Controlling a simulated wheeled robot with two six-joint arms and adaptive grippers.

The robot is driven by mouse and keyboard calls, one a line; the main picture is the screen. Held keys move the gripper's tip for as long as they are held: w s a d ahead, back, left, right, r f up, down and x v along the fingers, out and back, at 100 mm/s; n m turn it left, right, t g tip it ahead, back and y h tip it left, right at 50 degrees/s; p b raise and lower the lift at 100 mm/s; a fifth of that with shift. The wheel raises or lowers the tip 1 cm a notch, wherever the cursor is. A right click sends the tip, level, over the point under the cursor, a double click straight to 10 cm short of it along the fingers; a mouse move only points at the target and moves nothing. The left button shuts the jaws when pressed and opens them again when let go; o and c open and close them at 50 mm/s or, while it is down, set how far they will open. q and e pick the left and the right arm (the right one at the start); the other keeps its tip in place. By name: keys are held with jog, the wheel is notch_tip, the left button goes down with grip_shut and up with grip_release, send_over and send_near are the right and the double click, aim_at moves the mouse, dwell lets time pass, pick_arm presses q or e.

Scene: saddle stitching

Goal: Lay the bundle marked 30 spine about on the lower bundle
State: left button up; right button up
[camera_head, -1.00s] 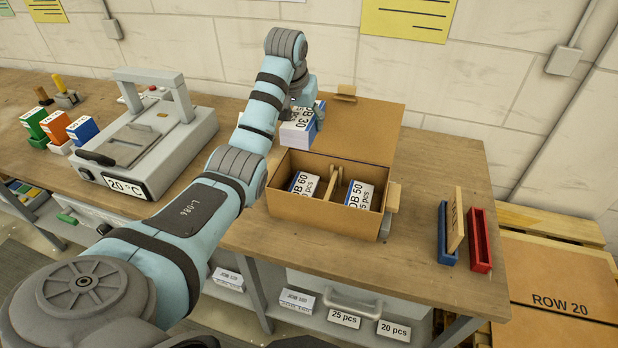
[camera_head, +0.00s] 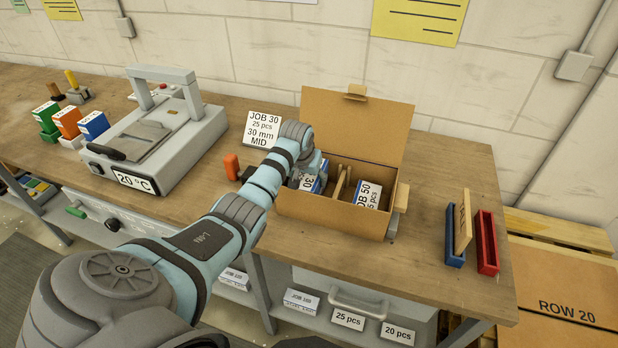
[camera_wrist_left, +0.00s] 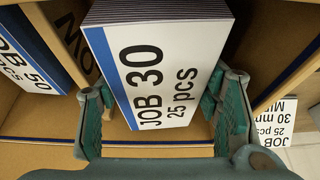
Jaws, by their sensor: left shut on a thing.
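My left gripper (camera_wrist_left: 163,110) is shut on the bundle marked 30 (camera_wrist_left: 160,65), a white block with a blue spine strip. My right gripper is not in view.
A divider (camera_head: 341,186) splits the box, and its open lid (camera_head: 350,125) stands behind. A JOB 30 card (camera_head: 262,130) and an orange object (camera_head: 231,166) are left of the box. Blue (camera_head: 455,240) and red (camera_head: 487,242) holders stand right.

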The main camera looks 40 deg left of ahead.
pick_arm(q)
jog(key=shift+f, duration=0.3)
jog(key=o, duration=1.2)
jog(key=shift+r, duration=0.15)
jog(key=shift+r, duration=0.3)
jog(key=p+v, duration=0.2)
jog(key=v, duration=0.9)
jog(key=shift+s+r, duration=0.1)
jog(key=shift+r, duration=0.3)
